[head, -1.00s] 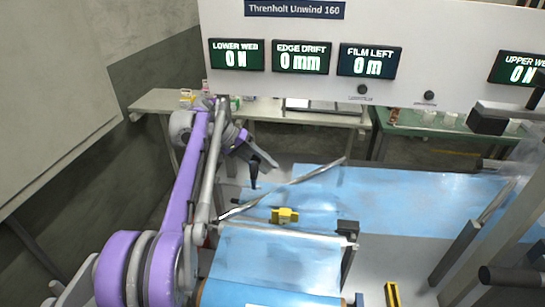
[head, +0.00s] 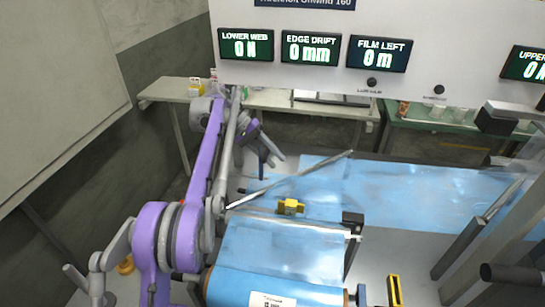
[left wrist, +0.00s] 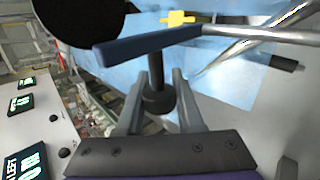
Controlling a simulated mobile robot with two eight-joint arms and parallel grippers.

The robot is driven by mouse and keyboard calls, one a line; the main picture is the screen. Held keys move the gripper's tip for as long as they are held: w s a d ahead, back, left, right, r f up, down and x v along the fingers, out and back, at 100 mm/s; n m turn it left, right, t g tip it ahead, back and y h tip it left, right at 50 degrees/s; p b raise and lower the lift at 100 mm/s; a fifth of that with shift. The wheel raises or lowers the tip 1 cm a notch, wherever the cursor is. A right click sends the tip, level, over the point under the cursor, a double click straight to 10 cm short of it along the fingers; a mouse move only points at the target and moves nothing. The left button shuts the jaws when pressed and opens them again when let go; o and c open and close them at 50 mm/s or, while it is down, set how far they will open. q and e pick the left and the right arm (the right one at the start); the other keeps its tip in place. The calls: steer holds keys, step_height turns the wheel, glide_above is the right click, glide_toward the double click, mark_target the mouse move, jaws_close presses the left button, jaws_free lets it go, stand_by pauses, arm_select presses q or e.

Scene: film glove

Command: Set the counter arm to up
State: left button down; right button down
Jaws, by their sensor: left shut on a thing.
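My left gripper (head: 268,158) is beyond the left end of the blue film, below the display panel. It is shut on a black knob or handle (left wrist: 156,97), which sits between its two grey fingers in the left wrist view. A dark blue bar (left wrist: 150,45) crosses in front of the handle's top there. I cannot tell for sure which part is the counter arm. A slanted silver rod (head: 300,176) runs close below the gripper, over the blue film (head: 400,195). My right gripper is not in view.
The panel's displays read LOWER WEB 0 N (head: 246,46), EDGE DRIFT 0 mm (head: 311,48) and FILM LEFT 0 m (head: 376,54). A yellow block (head: 290,206) sits at the film's upper edge in front. A grey table (head: 165,90) and a green table (head: 415,120) stand behind.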

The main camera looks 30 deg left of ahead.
arm_select(q)
steer(key=c, duration=0.5)
jaws_free()
steer(key=shift+f, duration=0.1)
steer(key=p+v, duration=0.2)
steer(key=v, duration=0.9)
steer(key=shift+f, duration=0.1)
